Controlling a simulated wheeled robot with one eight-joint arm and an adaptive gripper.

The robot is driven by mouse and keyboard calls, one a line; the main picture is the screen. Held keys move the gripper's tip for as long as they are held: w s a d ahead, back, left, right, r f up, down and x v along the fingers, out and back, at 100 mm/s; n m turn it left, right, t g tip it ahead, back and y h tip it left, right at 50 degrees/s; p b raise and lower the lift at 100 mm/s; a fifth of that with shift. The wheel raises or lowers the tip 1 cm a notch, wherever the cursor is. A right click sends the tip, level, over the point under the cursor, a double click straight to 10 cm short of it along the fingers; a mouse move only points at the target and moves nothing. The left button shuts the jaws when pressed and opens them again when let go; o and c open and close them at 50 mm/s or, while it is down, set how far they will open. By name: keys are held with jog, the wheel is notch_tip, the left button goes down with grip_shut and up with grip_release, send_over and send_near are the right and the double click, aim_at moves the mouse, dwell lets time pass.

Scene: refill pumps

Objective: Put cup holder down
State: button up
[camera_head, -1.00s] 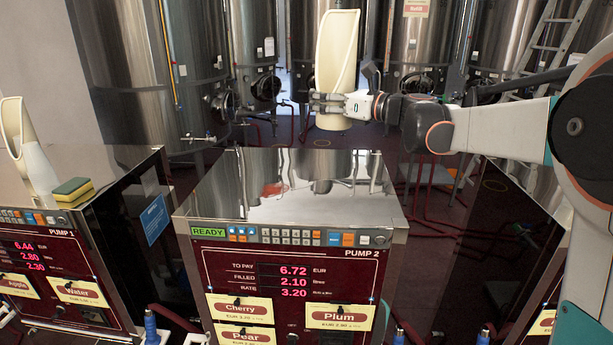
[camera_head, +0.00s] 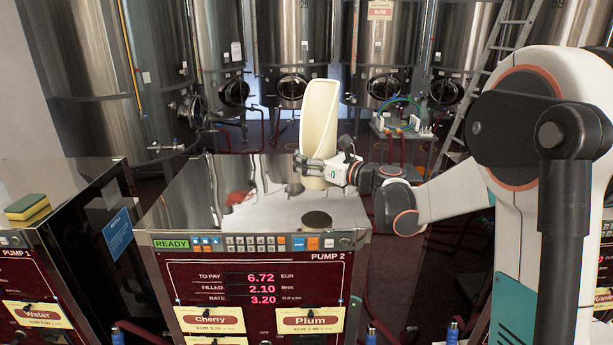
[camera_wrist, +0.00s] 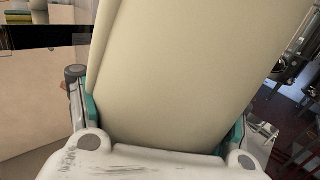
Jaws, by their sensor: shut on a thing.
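The cream cup holder (camera_head: 319,118) is a tall, open-sided cylinder with a slanted rim. It is upright above the back right part of the steel top of pump 2 (camera_head: 235,215). My gripper (camera_head: 316,168) is shut around its lower part, coming from the right. The cup holder's base appears a little above the top, with a dark round patch (camera_head: 317,219) on the steel below it. In the wrist view the cup holder (camera_wrist: 195,70) fills the middle between my fingers, and its base and the fingertips are hidden.
Pump 1 (camera_head: 75,215) stands at the left with a yellow-green sponge (camera_head: 28,208) on it. Steel tanks (camera_head: 290,50) line the back, with a ladder (camera_head: 490,75) at the right. The front of pump 2's top is clear.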

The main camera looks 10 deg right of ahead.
jog(key=shift+w+f, duration=0.1)
jog(key=shift+f, duration=2.95)
jog(key=shift+f, duration=0.1)
jog(key=o, duration=1.4)
jog(key=shift+o, duration=0.2)
jog(key=shift+r, duration=0.25)
jog(key=b+v, duration=0.1)
jog(key=v, duration=1.1)
